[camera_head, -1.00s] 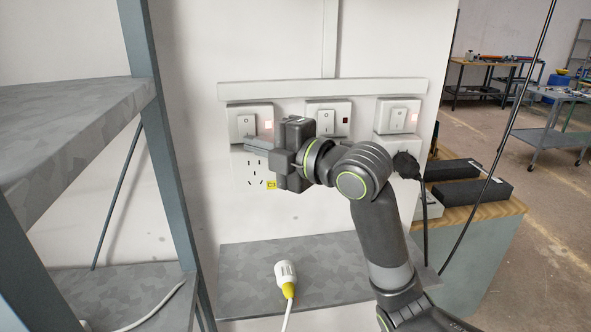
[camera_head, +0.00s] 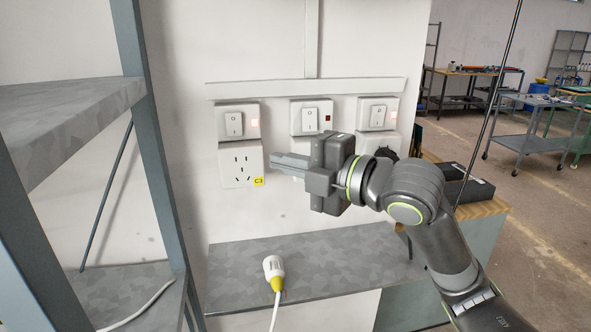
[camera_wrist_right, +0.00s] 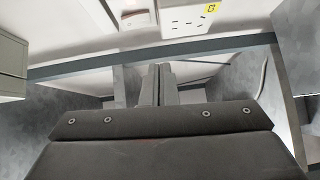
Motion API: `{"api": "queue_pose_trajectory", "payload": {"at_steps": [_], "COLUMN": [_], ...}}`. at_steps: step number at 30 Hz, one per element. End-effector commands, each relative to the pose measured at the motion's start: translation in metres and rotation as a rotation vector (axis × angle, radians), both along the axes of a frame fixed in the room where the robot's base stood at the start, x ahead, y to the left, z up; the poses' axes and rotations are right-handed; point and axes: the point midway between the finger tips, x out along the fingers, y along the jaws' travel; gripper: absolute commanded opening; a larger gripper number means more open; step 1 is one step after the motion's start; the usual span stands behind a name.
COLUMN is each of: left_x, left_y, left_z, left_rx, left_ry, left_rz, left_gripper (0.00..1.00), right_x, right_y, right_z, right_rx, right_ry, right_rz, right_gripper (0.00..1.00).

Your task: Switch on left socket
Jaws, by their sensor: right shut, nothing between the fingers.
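The left switch (camera_head: 234,124) is a white rocker on the wall, and the indicator (camera_head: 253,122) beside it glows pale red. Below it is the left socket (camera_head: 241,165), an empty white outlet with a yellow C3 tag (camera_head: 258,181). My right gripper (camera_head: 273,162) is shut and empty, its fingertips pointing left, just right of the socket and below the switch level. The fingers also show in the right wrist view (camera_wrist_right: 157,84), with a white outlet (camera_wrist_right: 188,21) above them. My left gripper is not in view.
The middle switch (camera_head: 310,120) has a dark red indicator; the right switch (camera_head: 377,114) has a lit one. A black plug (camera_head: 386,153) sits below the right switch. A white and yellow connector (camera_head: 274,270) lies on the grey shelf (camera_head: 225,282). A blue-grey rack post (camera_head: 146,120) stands at left.

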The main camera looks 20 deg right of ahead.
Motion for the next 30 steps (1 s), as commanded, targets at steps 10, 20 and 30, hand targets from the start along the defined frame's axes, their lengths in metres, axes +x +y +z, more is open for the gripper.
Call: {"api": "queue_pose_trajectory", "payload": {"at_steps": [10, 20, 30], "left_x": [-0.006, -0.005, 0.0], "left_y": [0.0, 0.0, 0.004], "left_z": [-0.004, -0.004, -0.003], "left_rx": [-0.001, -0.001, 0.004], "left_ry": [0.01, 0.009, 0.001], "left_rz": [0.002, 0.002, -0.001], "left_gripper": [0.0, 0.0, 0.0], "right_x": [-0.014, -0.014, -0.014], "right_y": [-0.008, -0.008, -0.008], "right_z": [-0.002, -0.001, -0.001], "right_rx": [0.0, 0.0, 0.0], "right_ry": [0.001, 0.001, 0.001], "right_rz": [0.001, 0.002, 0.002], "right_gripper": [0.0, 0.0, 0.0]}}
